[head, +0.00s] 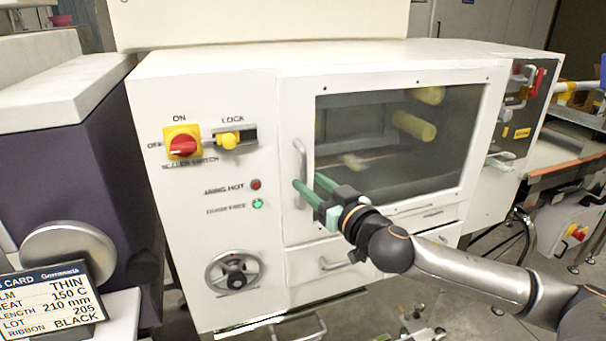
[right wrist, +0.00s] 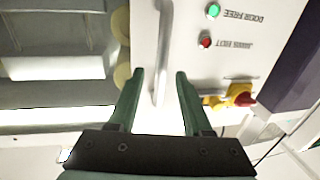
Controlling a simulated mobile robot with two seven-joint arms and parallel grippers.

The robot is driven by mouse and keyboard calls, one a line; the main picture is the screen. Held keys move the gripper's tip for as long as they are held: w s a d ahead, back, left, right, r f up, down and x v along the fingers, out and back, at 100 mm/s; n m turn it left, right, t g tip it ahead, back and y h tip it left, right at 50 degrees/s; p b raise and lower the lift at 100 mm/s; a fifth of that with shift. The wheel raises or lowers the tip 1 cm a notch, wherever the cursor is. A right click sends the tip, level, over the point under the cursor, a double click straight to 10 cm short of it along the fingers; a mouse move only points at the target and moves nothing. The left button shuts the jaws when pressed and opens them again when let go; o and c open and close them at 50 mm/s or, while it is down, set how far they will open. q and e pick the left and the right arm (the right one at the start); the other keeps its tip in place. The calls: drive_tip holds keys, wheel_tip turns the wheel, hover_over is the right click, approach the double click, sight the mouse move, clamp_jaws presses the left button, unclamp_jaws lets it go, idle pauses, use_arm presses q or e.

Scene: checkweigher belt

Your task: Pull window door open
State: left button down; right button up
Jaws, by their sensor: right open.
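The window door is a white panel with a dark glass pane (head: 400,145), and it looks closed in the head view. Its grey upright bar handle (head: 300,155) is on the door's left side. The handle also shows in the right wrist view (right wrist: 163,45). My right gripper (head: 307,181) is open, with its green fingers at the lower part of the handle. In the right wrist view, the bar lies between the two fingertips (right wrist: 160,72), with a gap on each side. I cannot tell how deep it sits between them. My left gripper is not in view.
Left of the door are a red-and-yellow switch (head: 183,145), a yellow LOCK slider (head: 228,141), a red lamp (head: 256,184), a lit green DOOR FREE lamp (head: 257,203) and a handwheel (head: 235,272). A drawer with its own handle (head: 338,263) is below. A purple housing (head: 110,160) stands left.

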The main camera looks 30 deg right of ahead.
sight(305, 179)
drive_tip(key=shift+w+p, duration=0.45)
drive_tip(key=shift+w, duration=1.45)
clamp_jaws()
